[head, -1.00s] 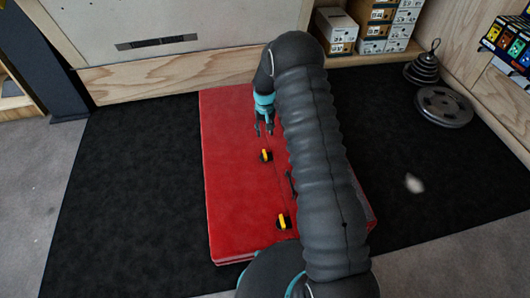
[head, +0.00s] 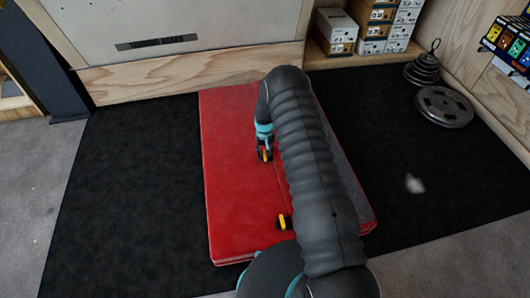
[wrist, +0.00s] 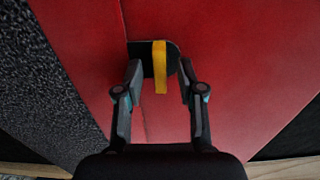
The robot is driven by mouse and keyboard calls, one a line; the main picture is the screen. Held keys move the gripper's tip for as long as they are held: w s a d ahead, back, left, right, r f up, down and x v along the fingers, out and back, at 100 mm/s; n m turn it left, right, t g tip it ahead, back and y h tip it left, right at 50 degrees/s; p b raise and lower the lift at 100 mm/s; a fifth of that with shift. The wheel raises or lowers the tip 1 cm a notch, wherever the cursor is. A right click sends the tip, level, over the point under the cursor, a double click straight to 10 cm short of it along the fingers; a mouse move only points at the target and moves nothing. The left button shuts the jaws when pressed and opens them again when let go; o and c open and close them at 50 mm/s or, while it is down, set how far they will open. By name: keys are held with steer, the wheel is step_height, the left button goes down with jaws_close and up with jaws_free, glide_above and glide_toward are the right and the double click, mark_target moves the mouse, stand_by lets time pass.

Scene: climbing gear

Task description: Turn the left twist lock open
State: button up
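A twist lock with a yellow handle on a black base (wrist: 160,68) is set in the red mat (head: 228,175). In the head view this lock (head: 265,156) is the farther and more leftward of two, partly covered by my gripper (head: 264,150). In the wrist view my gripper (wrist: 159,70) is open, with one finger on each side of the yellow handle. A gap shows between each finger and the handle. The handle points along the view, toward the gripper. A second yellow-handled lock (head: 284,222) lies nearer, beside my arm.
The red mat lies on black flooring (head: 130,190). A wooden wall panel (head: 190,75) stands behind it. Shoe boxes (head: 340,30) and weight plates (head: 443,106) are at the back right. My arm hides the mat's right part.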

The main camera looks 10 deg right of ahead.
steer(key=shift+f, duration=0.25)
jaws_close()
steer(key=shift+n+b, duration=0.3)
steer(key=shift+b, duration=0.05)
steer(key=n+b, duration=0.2)
steer(key=shift+f+n, duration=0.15)
steer(key=shift+n, duration=0.25)
steer(key=n+b, duration=0.3)
steer(key=n, duration=0.2)
steer(key=n+b, duration=0.2)
steer(key=n, duration=0.3)
steer(key=shift+a+n+b, duration=0.1)
steer(key=shift+n+b, duration=0.4)
steer(key=shift+n, duration=1.7)
